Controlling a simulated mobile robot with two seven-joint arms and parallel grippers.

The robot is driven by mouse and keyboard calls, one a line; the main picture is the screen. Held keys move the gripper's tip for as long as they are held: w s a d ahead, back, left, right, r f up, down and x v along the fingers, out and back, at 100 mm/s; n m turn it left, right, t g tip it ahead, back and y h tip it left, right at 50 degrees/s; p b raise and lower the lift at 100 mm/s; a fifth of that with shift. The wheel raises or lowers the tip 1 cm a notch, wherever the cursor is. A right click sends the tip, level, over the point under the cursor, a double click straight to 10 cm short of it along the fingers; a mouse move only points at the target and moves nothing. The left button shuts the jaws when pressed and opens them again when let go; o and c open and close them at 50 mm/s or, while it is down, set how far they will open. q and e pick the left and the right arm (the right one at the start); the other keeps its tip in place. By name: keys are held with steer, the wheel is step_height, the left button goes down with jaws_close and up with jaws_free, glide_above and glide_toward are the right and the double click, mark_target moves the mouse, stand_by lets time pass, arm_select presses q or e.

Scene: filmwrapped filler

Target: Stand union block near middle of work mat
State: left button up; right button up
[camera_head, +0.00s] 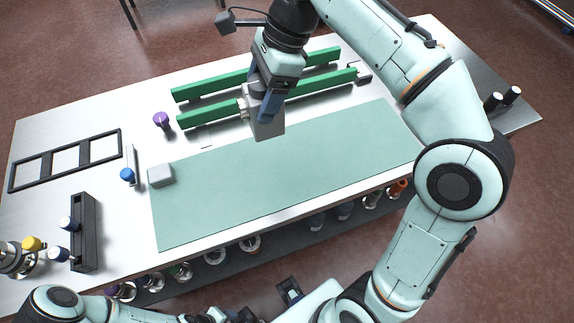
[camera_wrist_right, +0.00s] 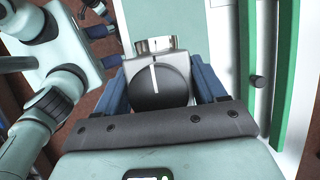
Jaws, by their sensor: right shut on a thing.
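My right gripper (camera_head: 268,100) is shut on the grey union block (camera_head: 267,123), above the back edge of the green work mat (camera_head: 290,165). In the right wrist view the block (camera_wrist_right: 157,90) shows a dark round face with a white line and a ribbed metal collar, between the blue fingers of my right gripper (camera_wrist_right: 160,88). Whether the block touches anything below is hidden. My left arm runs along the bottom left of the head view; its finger opening cannot be made out.
A pale grey block (camera_head: 160,175) sits at the mat's left end. Two green rails (camera_head: 215,108) lie behind the mat. A purple-topped knob (camera_head: 161,119), a black frame (camera_head: 65,160) and a dark rack (camera_head: 84,232) stand left. Most of the mat is bare.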

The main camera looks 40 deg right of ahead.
arm_select(q)
step_height(320, 180, down, 6)
steer(key=s+b, duration=0.1)
steer(key=b, duration=0.4)
steer(key=shift+s+b, duration=0.35)
arm_select(e)
steer(key=shift+s+a+f, duration=0.1)
steer(key=shift+f, duration=9.75)
arm_select(q)
steer(key=shift+f, duration=0.1)
arm_select(e)
steer(key=shift+f, duration=0.2)
steer(key=o, duration=1.6)
steer(key=shift+o, duration=0.2)
arm_select(q)
steer(key=r+p, duration=0.2)
steer(key=r, duration=0.1)
steer(key=shift+w+p, duration=0.25)
steer(key=shift+p, duration=0.15)
arm_select(e)
steer(key=v, duration=1.2)
steer(key=shift+r, duration=0.15)
arm_select(q)
steer(key=shift+f, duration=0.1)
arm_select(e)
steer(key=shift+s, duration=0.1)
